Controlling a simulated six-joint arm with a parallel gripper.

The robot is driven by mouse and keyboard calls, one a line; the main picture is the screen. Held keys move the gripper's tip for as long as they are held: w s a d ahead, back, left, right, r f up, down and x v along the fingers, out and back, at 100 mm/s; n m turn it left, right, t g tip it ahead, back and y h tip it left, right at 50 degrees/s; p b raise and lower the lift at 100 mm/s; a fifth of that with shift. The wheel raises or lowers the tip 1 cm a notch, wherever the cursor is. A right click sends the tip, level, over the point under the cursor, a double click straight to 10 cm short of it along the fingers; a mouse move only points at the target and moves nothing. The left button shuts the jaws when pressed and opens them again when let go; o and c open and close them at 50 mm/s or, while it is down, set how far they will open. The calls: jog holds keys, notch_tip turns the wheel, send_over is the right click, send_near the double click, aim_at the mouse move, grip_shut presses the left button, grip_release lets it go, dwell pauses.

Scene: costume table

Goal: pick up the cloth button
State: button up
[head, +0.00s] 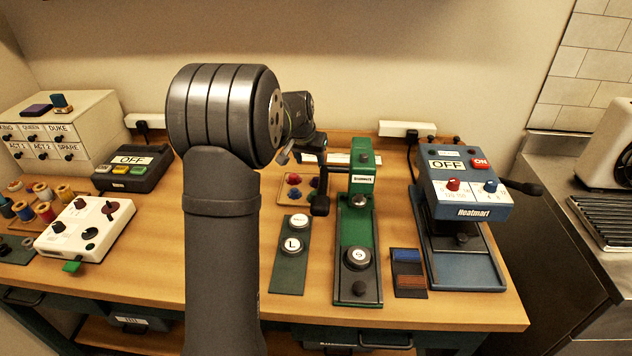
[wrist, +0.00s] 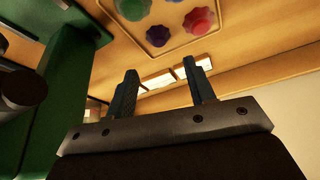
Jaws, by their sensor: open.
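Several small scalloped coloured pieces lie in a shallow tray (head: 281,196) behind the green plate. In the wrist view they show as a red piece (wrist: 200,20), a dark blue piece (wrist: 157,36) and a green piece (wrist: 132,8), cut by the top edge. They look like buttons, but I cannot tell which one is the cloth button. My gripper (wrist: 163,88) is open, with nothing between its fingers. In the head view my gripper (head: 320,203) hangs close to the tray's right side, partly hidden by my arm. The pieces are apart from the fingers.
A green press (head: 362,215) stands just right of my gripper. A green plate with round L disc (head: 292,245) lies in front of the tray. A blue heat press (head: 466,190) stands further right, with a white control box (head: 85,229) at left.

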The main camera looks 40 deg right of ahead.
aim_at(316, 179)
jog(key=x, duration=1)
jog(key=shift+s+d+f, duration=0.1)
jog(key=shift+d+f, duration=0.1)
jog(key=shift+d, duration=0.05)
jog(key=c, duration=1.1)
